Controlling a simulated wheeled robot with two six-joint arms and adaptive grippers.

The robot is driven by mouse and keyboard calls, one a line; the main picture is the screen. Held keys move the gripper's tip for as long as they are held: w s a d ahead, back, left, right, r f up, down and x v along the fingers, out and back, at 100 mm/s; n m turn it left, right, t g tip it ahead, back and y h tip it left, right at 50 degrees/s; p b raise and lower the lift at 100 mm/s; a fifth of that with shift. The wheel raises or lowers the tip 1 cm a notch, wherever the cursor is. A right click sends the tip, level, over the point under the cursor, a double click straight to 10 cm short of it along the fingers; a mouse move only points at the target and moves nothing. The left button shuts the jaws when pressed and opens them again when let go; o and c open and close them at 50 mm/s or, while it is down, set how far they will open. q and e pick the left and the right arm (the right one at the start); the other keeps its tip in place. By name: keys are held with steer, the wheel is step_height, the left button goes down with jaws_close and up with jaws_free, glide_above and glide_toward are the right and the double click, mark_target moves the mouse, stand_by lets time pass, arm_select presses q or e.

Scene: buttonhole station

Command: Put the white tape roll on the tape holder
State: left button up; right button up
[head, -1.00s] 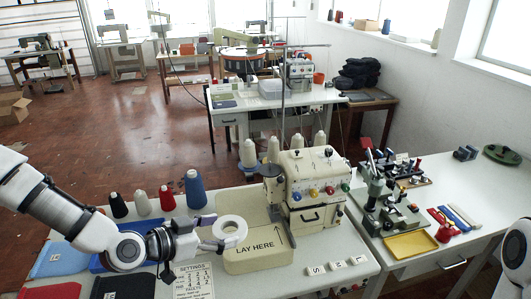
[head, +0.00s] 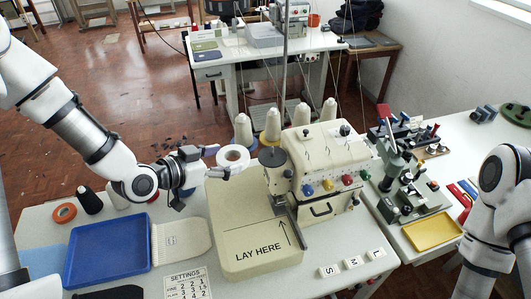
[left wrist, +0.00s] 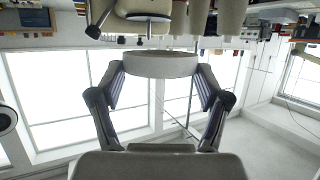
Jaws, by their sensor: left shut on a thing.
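The white tape roll (head: 233,155) is a ring held in my left gripper (head: 222,160), above the table's back edge, left of the beige sewing machine (head: 328,165). In the left wrist view the roll (left wrist: 161,64) sits between both fingers (left wrist: 160,82), which press on its sides. A dark round disc on a short post (head: 272,157) stands at the machine's left, just right of the roll; it looks like the tape holder, but I cannot be sure. The roll is apart from it. My right arm shows at the right edge; its gripper is out of view.
Several thread cones (head: 273,125) stand behind the machine. The "LAY HERE" block (head: 235,225) lies in front of it. A blue tray (head: 110,247), an orange ring (head: 64,213) and a settings card (head: 186,282) are at left. A side table holds a yellow tray (head: 432,233).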

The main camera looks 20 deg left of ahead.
mark_target(272, 152)
arm_select(q)
steer(key=w+d+p, duration=0.1)
steer(key=w+d, duration=0.1)
steer(key=w, duration=0.1)
steer(key=w+d+p, duration=0.1)
steer(key=w+d, duration=0.2)
steer(key=w+d+f+p, duration=0.1)
steer(key=w+d+p, duration=0.1)
steer(key=w, duration=0.1)
steer(key=shift+w+d, duration=0.25)
steer(key=shift+d, duration=0.1)
steer(key=f+p, duration=0.1)
steer(key=f, duration=0.2)
steer(key=shift+s+f+p, duration=0.2)
steer(key=shift+p, duration=0.2)
steer(key=shift+w+a+f, duration=0.1)
steer(key=shift+a+f, duration=0.05)
steer(key=o, duration=1)
steer(key=shift+c, duration=0.2)
